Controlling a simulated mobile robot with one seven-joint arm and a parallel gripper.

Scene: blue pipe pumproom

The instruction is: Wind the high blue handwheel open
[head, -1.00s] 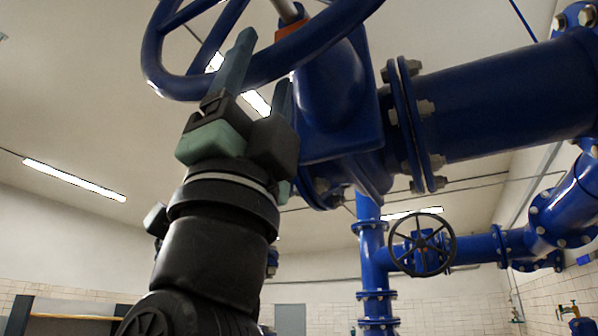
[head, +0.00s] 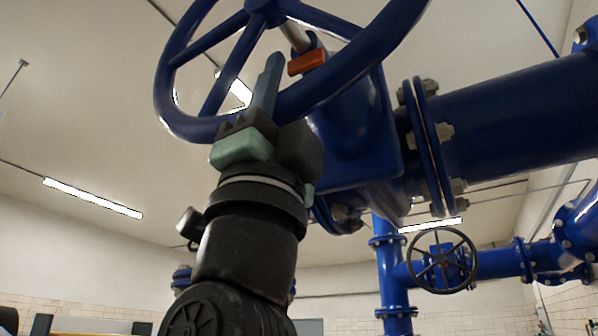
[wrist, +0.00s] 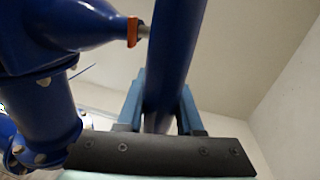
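The high blue handwheel (head: 185,125) fills the top of the head view, with its rim, several spokes and hub showing. My gripper (head: 277,82) reaches up to the lower part of its rim. One finger stands on the near side of the rim; the other is mostly hidden behind it. In the wrist view the rim (wrist: 174,50) runs between the two spread fingers of my gripper (wrist: 163,90), with some room beside the right finger. The gripper looks open around the rim; contact with the left finger is unclear.
A blue valve body (head: 355,130) and a thick flanged pipe (head: 510,110) lie close on the right. An orange piece (head: 307,62) sits by the stem. A smaller dark handwheel (head: 440,262) is lower and farther back. Free air lies to the left.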

